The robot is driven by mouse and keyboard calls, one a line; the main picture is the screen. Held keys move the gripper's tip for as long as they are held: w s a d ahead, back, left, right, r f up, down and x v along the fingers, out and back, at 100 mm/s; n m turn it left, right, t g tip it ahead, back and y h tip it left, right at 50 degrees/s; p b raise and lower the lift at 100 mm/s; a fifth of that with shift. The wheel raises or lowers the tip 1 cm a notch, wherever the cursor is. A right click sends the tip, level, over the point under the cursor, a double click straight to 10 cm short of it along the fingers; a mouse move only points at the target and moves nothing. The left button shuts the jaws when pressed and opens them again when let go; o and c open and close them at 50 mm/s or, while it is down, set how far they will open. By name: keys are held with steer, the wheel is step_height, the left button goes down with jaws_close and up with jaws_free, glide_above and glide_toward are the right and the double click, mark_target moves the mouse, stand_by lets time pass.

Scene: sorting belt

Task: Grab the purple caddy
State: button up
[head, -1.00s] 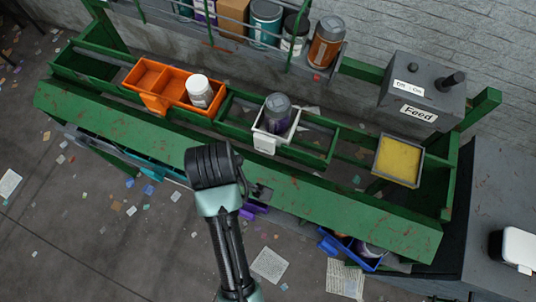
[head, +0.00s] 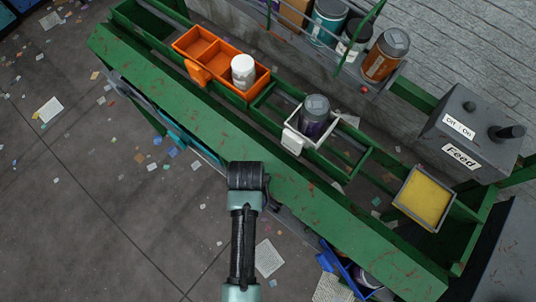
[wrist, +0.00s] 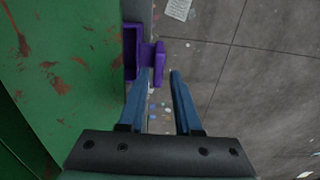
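The purple caddy (wrist: 130,52) shows in the wrist view, mostly hidden under the green bench edge. Its purple handle (wrist: 152,54) sticks out to the right, over the floor. My gripper (wrist: 160,73) is open and empty, with two blue fingers pointing toward the handle. The left fingertip is at or just short of the handle's near end; I cannot tell if they touch. The right fingertip is to the right of the handle, with a gap. In the head view my arm's end is at the bench's front edge, and I cannot make out the purple caddy there.
The green bench (head: 205,112) carries an orange caddy (head: 198,50) with a white jar, a white caddy (head: 292,141) with a dark can, and a yellow-topped tray (head: 424,198). A blue caddy (head: 330,259) sits below the bench at right. Open floor lies in front.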

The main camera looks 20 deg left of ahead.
step_height(320, 180, down, 3)
steer(key=shift+f, duration=0.2)
jaws_close()
steer(key=shift+w, duration=0.1)
stand_by(1.3)
